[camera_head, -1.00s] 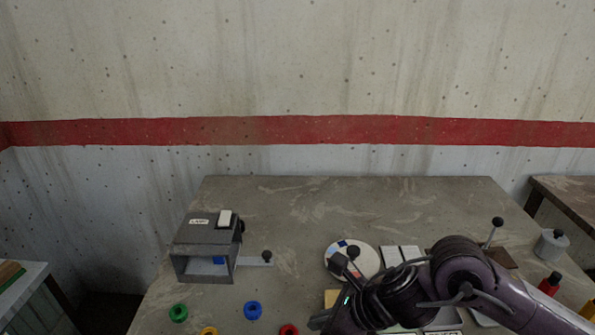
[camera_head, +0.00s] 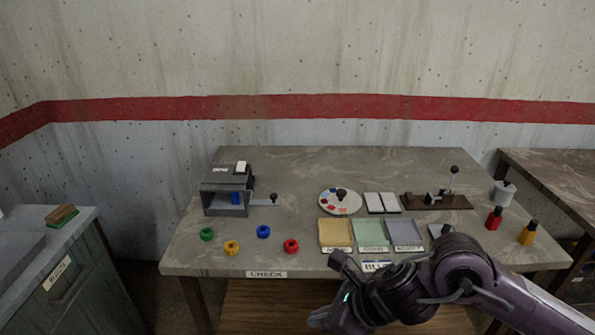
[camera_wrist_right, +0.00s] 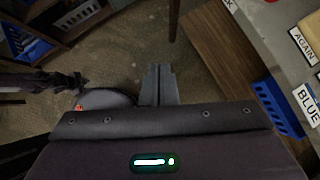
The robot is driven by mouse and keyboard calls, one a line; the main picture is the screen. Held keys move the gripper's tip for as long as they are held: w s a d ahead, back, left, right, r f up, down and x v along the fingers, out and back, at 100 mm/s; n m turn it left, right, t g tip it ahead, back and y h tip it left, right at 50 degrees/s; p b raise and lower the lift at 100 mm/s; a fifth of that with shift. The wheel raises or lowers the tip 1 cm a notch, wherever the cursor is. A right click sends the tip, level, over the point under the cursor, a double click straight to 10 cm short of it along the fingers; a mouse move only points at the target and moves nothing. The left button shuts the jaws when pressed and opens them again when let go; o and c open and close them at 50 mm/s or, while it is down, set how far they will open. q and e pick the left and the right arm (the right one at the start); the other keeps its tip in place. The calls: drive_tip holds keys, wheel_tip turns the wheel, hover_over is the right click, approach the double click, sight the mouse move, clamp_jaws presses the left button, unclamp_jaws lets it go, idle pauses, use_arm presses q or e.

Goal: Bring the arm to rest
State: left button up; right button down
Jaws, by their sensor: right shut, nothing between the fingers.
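My right arm (camera_head: 455,268) comes in from the lower right of the head view, bent, over the front edge of the workbench (camera_head: 290,165). In the right wrist view my right gripper (camera_wrist_right: 158,70) is shut and empty. Its fingers point out over the brown floor, with the bench front at the right. In the head view the gripper end is at the bottom, in front of the bench, and its fingertips are hard to make out. My left gripper is not in view.
The bench holds a grey box (camera_head: 228,190), several coloured rings (camera_head: 263,231), a round palette (camera_head: 340,202), three trays (camera_head: 372,233), a brown lever board (camera_head: 435,201) and bottles (camera_head: 494,218). A cabinet (camera_head: 60,270) stands left, another table (camera_head: 555,180) right. Open floor (camera_wrist_right: 110,60) lies under the gripper.

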drive_tip(key=w+f+m+t+y, duration=0.2)
drive_tip(key=w+f+m, duration=0.75)
drive_tip(key=m, duration=0.35)
drive_tip(key=d+f+m+t+h, duration=0.1)
drive_tip(key=d+f+m, duration=0.3)
drive_tip(key=f+m, duration=0.5)
drive_tip(key=d+f+m+t+h, duration=0.1)
drive_tip(key=d+f+m+h, duration=0.15)
drive_tip(key=f+m, duration=0.6)
drive_tip(key=s+d+f+m+g+h, duration=0.1)
drive_tip(key=s+d+f+m, duration=0.3)
drive_tip(key=s+f, duration=0.5)
drive_tip(key=s+d+f+m+g+h, duration=0.15)
drive_tip(key=s+d+f+m, duration=0.35)
drive_tip(key=f, duration=0.7)
drive_tip(key=s+d+f+m+g+h, duration=0.1)
drive_tip(key=s+f, duration=0.4)
drive_tip(key=s, duration=0.9)
drive_tip(key=s+d+f+m+g+h, duration=0.2)
drive_tip(key=s+f+m, duration=0.3)
drive_tip(key=s, duration=1)
drive_tip(key=shift+d+f+m+g, duration=0.15)
drive_tip(key=shift+m+g, duration=0.2)
drive_tip(key=shift+g, duration=0.2)
